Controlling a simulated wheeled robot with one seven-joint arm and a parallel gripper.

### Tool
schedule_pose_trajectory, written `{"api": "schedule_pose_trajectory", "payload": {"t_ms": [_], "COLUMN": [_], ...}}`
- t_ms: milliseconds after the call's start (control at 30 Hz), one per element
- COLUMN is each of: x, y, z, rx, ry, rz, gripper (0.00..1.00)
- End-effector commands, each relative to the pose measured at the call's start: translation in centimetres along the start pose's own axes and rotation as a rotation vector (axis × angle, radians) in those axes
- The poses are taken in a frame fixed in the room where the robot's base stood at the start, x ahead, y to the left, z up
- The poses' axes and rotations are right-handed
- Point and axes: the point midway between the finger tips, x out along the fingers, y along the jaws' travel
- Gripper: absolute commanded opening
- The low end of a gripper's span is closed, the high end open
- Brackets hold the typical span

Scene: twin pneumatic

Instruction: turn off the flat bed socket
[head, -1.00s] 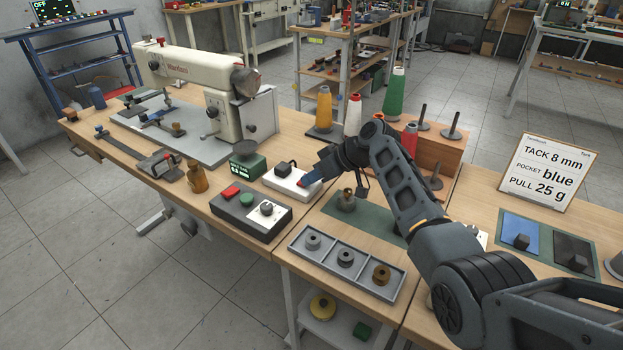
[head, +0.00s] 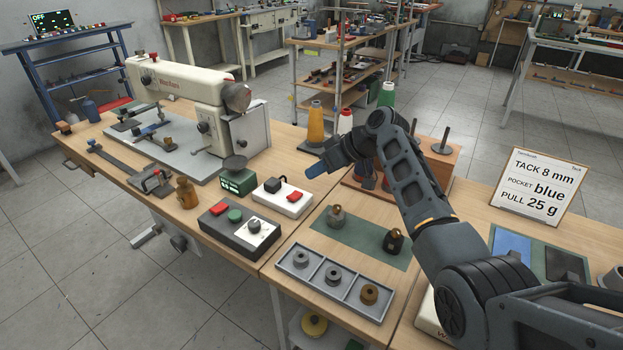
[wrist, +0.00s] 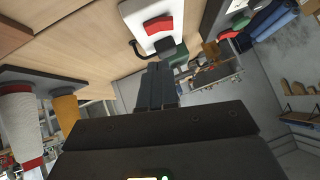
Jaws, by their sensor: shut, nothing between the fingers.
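The white socket block (head: 282,200) lies on the sewing table beside the green-and-black control boxes. It has a red rocker switch (head: 294,196) at its right end and a black plug (head: 272,185) at its left. In the wrist view the socket (wrist: 143,12) shows at the top, with its red rocker (wrist: 158,26) beyond my fingertips. I cannot tell which way the rocker is pressed. My gripper (head: 316,169) is shut and empty, in the air above and to the right of the socket, apart from it. The wrist view also shows the shut fingers (wrist: 157,84).
A black control box (head: 240,230) with red and green buttons stands in front of the socket. A green scale (head: 238,182) is to its left, and a sewing machine (head: 186,80) behind. Thread cones (head: 316,122) and a grey bobbin tray (head: 333,281) are near my arm.

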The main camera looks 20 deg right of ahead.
Motion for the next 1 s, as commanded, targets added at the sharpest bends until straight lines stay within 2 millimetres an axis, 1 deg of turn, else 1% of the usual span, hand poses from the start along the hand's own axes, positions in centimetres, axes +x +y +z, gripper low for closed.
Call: {"api": "schedule_pose_trajectory", "payload": {"t_ms": [100,200,300,400,533,867,1000], "x": [-2.4,-4.2,-5.6,-6.4,-6.9,-7.0,-7.6], "y": [0.2,0.3,0.4,0.4,0.4,0.4,-0.5], "z": [0.1,0.0,0.0,0.0,0.0,0.0,-0.1], "rx": [-0.003,-0.003,-0.002,-0.002,-0.002,-0.003,-0.021], "ry": [0.002,0.002,0.001,0.001,-0.001,-0.003,-0.053], "rz": [0.001,0.0,-0.001,-0.002,-0.003,-0.003,0.001], "gripper": [0.0,0.0,0.0,0.0,0.0,0.0,0.0]}}
